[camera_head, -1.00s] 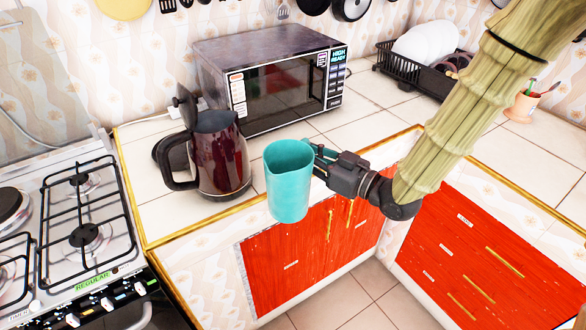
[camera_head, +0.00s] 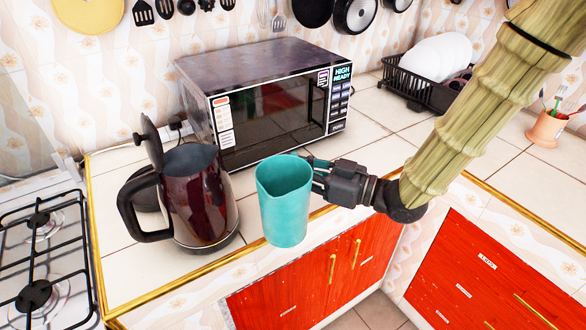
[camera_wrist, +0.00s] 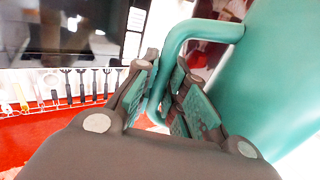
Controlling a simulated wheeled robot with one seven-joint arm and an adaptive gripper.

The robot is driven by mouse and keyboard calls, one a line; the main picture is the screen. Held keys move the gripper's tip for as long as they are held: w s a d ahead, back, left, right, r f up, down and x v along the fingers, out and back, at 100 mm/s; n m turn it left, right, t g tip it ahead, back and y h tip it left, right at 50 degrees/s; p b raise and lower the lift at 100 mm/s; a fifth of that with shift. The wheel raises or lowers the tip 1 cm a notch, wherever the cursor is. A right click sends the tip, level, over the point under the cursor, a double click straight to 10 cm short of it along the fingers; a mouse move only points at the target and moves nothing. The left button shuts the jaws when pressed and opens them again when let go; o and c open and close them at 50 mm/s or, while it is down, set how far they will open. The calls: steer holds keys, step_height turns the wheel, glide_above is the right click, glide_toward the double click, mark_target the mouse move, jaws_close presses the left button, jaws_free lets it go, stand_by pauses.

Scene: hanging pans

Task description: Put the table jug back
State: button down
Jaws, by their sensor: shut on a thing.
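The table jug (camera_head: 284,205) is teal, with a spout at its upper left rim. It is held upright in front of the counter's front edge in the head view. My gripper (camera_head: 316,176) is shut on the jug's handle, on the jug's right side. In the wrist view, the gripper fingers (camera_wrist: 165,100) close around the teal handle (camera_wrist: 185,38), and the jug body (camera_wrist: 270,85) fills the right side. The jug's base appears clear of the counter.
A dark red kettle (camera_head: 197,205) with its lid raised stands left of the jug. A microwave (camera_head: 265,100) stands behind. The gas stove (camera_head: 45,255) is at left. A dish rack (camera_head: 415,85) and utensil cup (camera_head: 547,127) stand at right. The tiled counter (camera_head: 395,145) between has free room.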

steer(key=shift+w+a+f+p, duration=0.1)
steer(key=shift+w+f+p, duration=0.55)
steer(key=shift+w, duration=1.85)
steer(key=shift+w+a+f+p, duration=0.1)
steer(key=shift+w+f+p, duration=0.2)
steer(key=shift+w+f, duration=1.4)
steer(key=shift+w+f+p, duration=0.1)
steer(key=shift+w+p, duration=0.35)
steer(key=shift+w, duration=2.8)
steer(key=shift+f, duration=0.15)
steer(key=c, duration=1.5)
jaws_free()
